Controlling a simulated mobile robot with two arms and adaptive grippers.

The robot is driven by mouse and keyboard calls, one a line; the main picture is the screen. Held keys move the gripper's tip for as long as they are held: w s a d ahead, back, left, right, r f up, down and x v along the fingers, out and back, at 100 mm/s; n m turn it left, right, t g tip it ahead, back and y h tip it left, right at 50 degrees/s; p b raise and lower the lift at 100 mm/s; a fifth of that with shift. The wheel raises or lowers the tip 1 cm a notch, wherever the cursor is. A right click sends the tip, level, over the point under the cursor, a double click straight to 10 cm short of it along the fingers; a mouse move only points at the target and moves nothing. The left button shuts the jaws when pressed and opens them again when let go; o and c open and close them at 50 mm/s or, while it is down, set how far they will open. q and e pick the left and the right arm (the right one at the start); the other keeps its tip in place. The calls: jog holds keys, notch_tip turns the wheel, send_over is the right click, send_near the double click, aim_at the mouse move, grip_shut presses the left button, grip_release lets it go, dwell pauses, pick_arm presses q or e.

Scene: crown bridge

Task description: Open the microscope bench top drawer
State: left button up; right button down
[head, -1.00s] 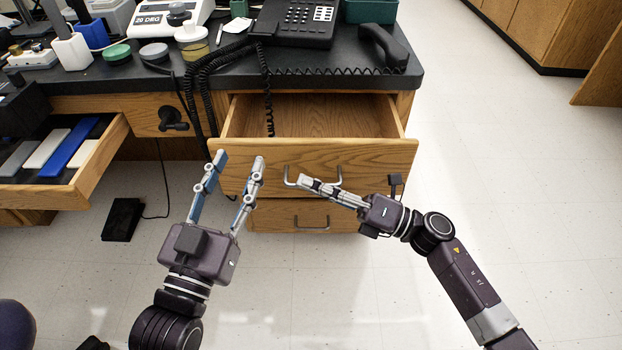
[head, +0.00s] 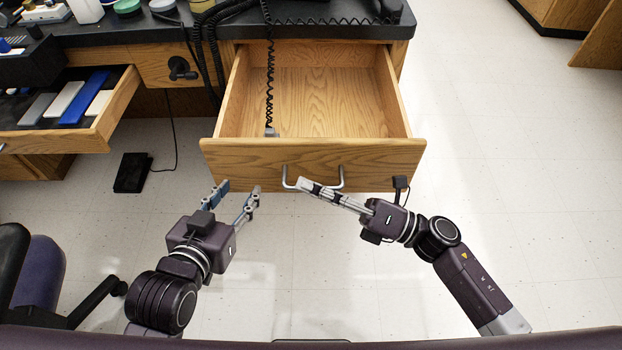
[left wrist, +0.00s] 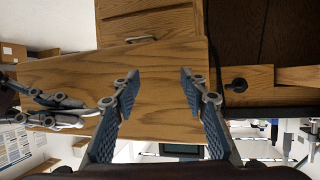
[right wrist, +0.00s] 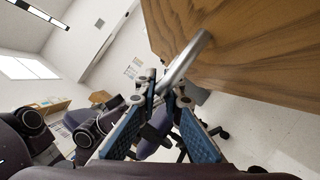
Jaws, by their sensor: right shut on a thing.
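The top drawer (head: 240,160) of the microscope bench is pulled well out, and its wooden inside shows in the head view. Its metal handle (head: 341,180) is on the front face. My right gripper (head: 306,184) is shut on this handle; the handle bar (right wrist: 185,58) runs between its fingertips in the right wrist view. My left gripper (head: 239,188) is open and empty, just in front of the drawer's left part. In the left wrist view its fingers (left wrist: 157,85) are apart before a wooden face.
Another open drawer (head: 110,120) at the left holds blue, white and grey blocks. A coiled black cord (head: 269,85) hangs into the top drawer. A chair (head: 40,270) stands at the lower left. The floor (head: 500,150) at the right is clear.

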jog(key=c, duration=2.1)
grip_release()
jog(key=shift+d, duration=0.1)
jog(key=v, duration=1.2)
jog(key=shift+f, duration=0.15)
